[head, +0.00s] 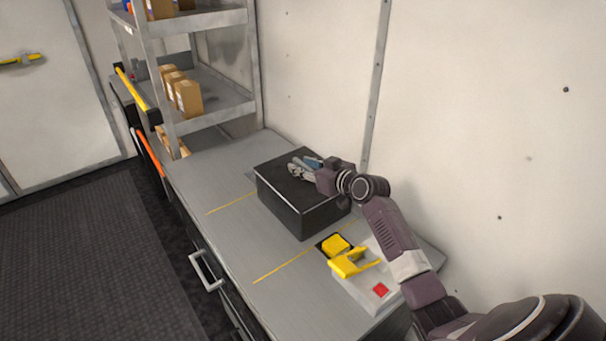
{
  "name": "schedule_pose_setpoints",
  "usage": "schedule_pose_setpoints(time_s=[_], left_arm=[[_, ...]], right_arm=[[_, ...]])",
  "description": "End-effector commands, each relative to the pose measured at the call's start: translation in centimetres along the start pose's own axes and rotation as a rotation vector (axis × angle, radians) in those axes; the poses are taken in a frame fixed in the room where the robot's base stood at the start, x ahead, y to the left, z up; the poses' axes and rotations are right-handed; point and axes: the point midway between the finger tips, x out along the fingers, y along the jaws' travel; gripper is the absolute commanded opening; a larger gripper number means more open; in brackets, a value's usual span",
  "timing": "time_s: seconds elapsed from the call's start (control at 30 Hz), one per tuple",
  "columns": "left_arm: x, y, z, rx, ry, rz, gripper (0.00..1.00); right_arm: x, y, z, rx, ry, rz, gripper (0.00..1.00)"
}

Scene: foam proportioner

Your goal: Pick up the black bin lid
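The black bin (306,221) stands on the grey counter, with its flat black lid (278,183) on top. My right arm reaches in from the lower right. My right gripper (301,170) is over the far right part of the lid. Its grey fingers look close to or touching the top. A small blue part shows beside the fingers; I cannot tell what it is. Whether the fingers are spread or closed on something is too small to tell. The wrist hides the lid's right corner. My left gripper is out of view.
The grey counter (223,179) has yellow lines and free room left of the bin. A shelf rack with brown boxes (188,98) stands behind; a white wall is at right.

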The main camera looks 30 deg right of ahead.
Motion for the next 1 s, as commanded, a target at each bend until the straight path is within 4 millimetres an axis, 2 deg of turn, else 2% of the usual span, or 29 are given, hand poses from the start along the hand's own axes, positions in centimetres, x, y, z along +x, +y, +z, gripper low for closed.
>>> schedule_pose_setpoints(time_s=[0.27, 0.53, 1.0], left_arm=[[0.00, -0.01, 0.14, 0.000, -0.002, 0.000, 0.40], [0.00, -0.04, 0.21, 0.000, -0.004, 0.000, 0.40], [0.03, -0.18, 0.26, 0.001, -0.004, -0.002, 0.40]], right_arm=[[0.16, -0.01, 0.02, 0.000, 0.000, 0.000, 0.31], [0.14, 0.00, 0.03, 0.000, 0.000, 0.000, 0.01], [0.05, 0.04, -0.35, -0.002, 0.003, 0.001, 0.00]])
